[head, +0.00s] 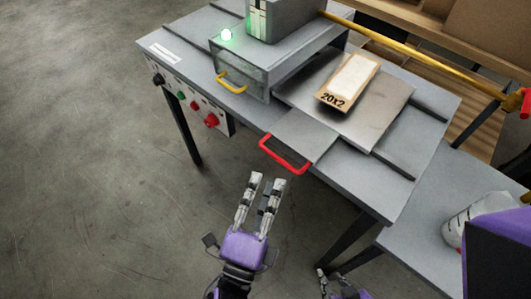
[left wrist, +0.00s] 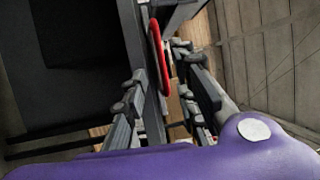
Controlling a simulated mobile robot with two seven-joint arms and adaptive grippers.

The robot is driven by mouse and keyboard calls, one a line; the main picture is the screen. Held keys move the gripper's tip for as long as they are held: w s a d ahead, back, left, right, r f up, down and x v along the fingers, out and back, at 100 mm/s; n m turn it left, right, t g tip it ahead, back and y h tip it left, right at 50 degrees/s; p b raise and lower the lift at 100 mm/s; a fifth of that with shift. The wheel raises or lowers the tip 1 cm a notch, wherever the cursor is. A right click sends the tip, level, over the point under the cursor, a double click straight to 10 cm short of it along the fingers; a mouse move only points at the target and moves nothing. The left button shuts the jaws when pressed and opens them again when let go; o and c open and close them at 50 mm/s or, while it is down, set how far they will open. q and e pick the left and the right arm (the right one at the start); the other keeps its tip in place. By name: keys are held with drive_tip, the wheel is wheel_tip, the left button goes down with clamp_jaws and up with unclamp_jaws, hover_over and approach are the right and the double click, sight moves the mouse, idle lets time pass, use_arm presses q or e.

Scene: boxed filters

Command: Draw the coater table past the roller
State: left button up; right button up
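The coater table (head: 383,105) is a flat grey metal plate on the workbench, with a red handle (head: 284,154) on its near tongue. A tan box marked "20x2" (head: 333,99) with a pale top lies on the plate. A grey housing (head: 243,70) with a yellow handle stands at the plate's left end; I cannot make out a roller. My left gripper (head: 265,180) is open and empty, just short of the red handle. In the left wrist view the handle (left wrist: 160,58) shows beyond and between the parted fingers (left wrist: 160,95). My right gripper (head: 333,278) is partly cut off at the bottom edge.
A yellow rail (head: 420,58) runs behind. A lower side table (head: 425,250) at right bears a white object (head: 468,220). The floor at left is clear.

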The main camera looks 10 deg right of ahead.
use_arm(q)
drive_tip(key=v, duration=0.4)
idle(0.5)
